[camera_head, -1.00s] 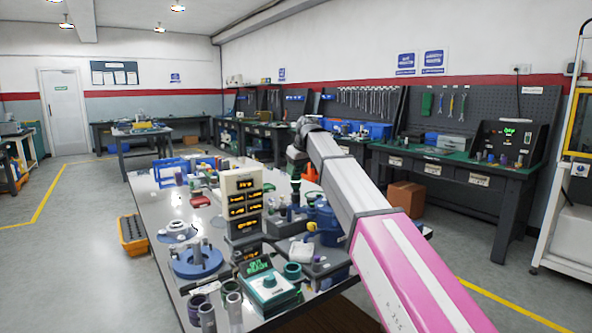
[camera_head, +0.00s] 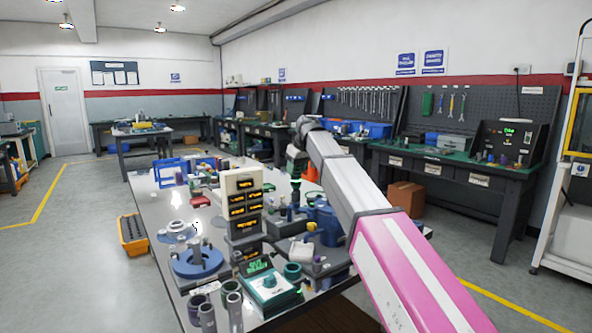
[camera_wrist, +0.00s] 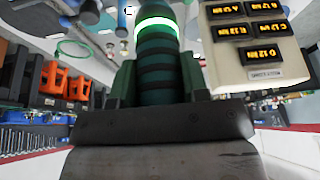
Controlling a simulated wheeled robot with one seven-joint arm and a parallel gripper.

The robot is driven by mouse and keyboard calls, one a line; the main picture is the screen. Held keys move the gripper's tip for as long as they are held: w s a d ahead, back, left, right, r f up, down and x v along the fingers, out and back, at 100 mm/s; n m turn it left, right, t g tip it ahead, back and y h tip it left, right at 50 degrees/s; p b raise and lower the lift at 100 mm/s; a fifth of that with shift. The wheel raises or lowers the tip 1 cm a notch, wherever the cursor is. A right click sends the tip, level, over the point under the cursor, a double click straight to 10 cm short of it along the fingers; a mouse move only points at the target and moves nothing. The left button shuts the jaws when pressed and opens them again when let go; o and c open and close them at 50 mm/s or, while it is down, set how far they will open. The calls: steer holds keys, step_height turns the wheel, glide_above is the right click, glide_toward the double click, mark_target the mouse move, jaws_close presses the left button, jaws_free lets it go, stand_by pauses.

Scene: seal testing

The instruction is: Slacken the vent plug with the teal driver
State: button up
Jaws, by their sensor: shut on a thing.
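The teal driver (camera_wrist: 156,70) has a ribbed dark-teal handle and a glowing green ring near its far end. My gripper (camera_wrist: 157,85) is shut on the handle, with one finger on each side of it in the wrist view. In the head view, my gripper (camera_head: 296,168) points down over the workbench, behind and right of the beige display unit. The driver (camera_head: 295,190) shows below it as a thin dark-green upright shape. I cannot make out the vent plug, nor whether the driver's tip touches anything.
The display unit (camera_head: 242,193) stands close to the left; it also shows in the wrist view (camera_wrist: 250,60). A blue fixture (camera_head: 326,222) stands right of the driver. A teal-topped box (camera_head: 271,287) and grey cylinders (camera_head: 233,308) crowd the front. The workbench (camera_head: 160,205) has some bare surface at left.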

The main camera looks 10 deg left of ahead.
steer(key=shift+r, duration=3.5)
